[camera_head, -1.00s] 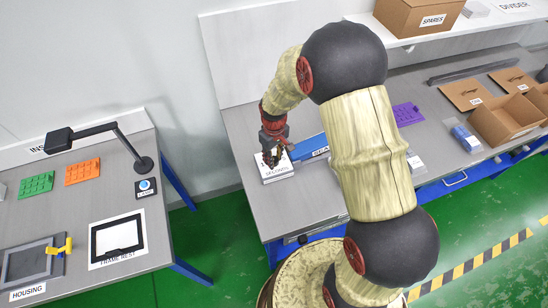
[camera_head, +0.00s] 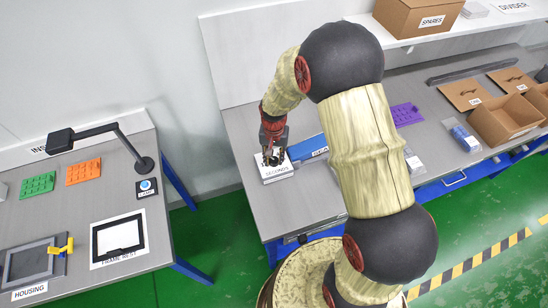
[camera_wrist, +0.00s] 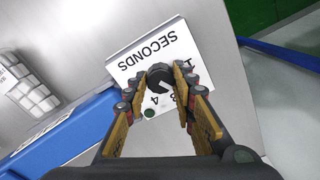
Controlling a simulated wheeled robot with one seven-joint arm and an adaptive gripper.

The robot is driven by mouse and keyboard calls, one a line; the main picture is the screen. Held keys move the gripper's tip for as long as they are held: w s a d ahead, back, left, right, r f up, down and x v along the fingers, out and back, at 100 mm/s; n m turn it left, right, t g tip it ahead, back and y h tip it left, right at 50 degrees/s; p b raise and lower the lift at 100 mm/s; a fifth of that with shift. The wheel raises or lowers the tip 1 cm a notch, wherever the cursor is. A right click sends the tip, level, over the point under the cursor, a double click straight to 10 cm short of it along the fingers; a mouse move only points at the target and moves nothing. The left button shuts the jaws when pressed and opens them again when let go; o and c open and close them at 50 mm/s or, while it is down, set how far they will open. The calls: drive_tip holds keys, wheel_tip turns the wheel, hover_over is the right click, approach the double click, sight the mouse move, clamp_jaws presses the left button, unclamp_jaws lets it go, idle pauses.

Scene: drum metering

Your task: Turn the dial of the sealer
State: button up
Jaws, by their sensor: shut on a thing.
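The sealer's dial box is white and marked SECONDS (camera_head: 281,177) on the left part of the steel bench. In the wrist view its label face (camera_wrist: 147,62) shows some numerals around a dark round dial (camera_wrist: 160,76) with a light pointer line. My gripper (camera_head: 271,157) points down over the box. In the wrist view my gripper's fingers (camera_wrist: 161,91) are on either side of the dial and shut on it. The fingers hide part of the numerals.
A blue sealer body (camera_head: 308,147) lies right beside the box; it also shows in the wrist view (camera_wrist: 66,128). A purple tray (camera_head: 406,114) and an open cardboard box (camera_head: 505,123) stand farther right. The bench front edge is close to the box.

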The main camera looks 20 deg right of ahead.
sight(274, 160)
drive_tip(key=m, duration=0.5)
drive_tip(key=shift+m, duration=0.4)
idle(0.4)
drive_tip(key=o, duration=1.2)
drive_tip(key=shift+c, duration=0.2)
wheel_tip(274, 160, up, 12)
